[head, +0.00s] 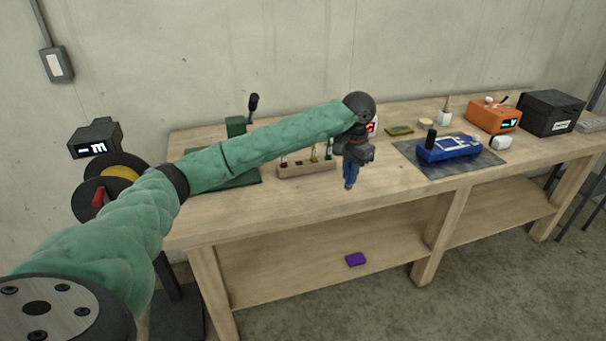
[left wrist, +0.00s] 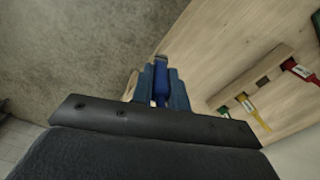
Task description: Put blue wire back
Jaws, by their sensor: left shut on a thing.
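My left gripper (head: 350,180) points down in front of the bench's front edge, right of the wooden rack (head: 308,171). It is shut on the blue wire (left wrist: 161,78), which shows as a blue piece between the blue fingers in the left wrist view. In the head view the held piece cannot be told apart from the fingers. The rack also shows in the left wrist view (left wrist: 262,74), apart from the gripper, with red (left wrist: 300,71), yellow (left wrist: 247,104) and green (left wrist: 224,111) pieces along it. My right gripper is not in view.
The wooden bench (head: 240,208) carries a green lever tool (head: 236,127) behind the rack. A purple item (head: 355,259) lies on the lower shelf.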

